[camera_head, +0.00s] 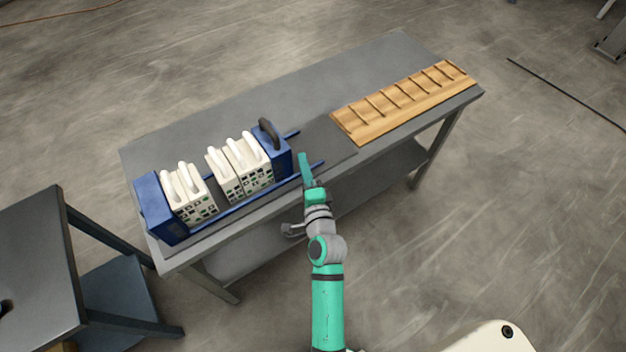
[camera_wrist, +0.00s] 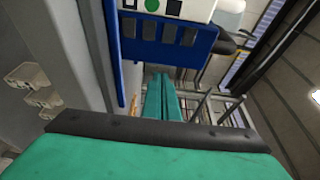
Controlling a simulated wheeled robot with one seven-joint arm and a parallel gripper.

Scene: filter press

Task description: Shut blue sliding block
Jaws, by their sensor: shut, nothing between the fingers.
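The blue sliding block (camera_head: 272,151) with a dark grey handle (camera_head: 269,132) stands on the two blue rails (camera_head: 316,167) at the right end of the press. It is against the rightmost white plates (camera_head: 249,163). A gap lies between those plates and the left pair of white plates (camera_head: 187,193), which sit by the blue end block (camera_head: 160,207). My gripper (camera_head: 303,158) is shut and empty, just right of the sliding block. In the wrist view the shut fingers (camera_wrist: 163,85) are below the blue block's face (camera_wrist: 165,48); I cannot tell whether they touch it.
The press stands on a grey table (camera_head: 225,110). A wooden slotted rack (camera_head: 400,100) lies on the table's right part. A second dark table (camera_head: 35,265) stands at the lower left. The table top behind the press is clear.

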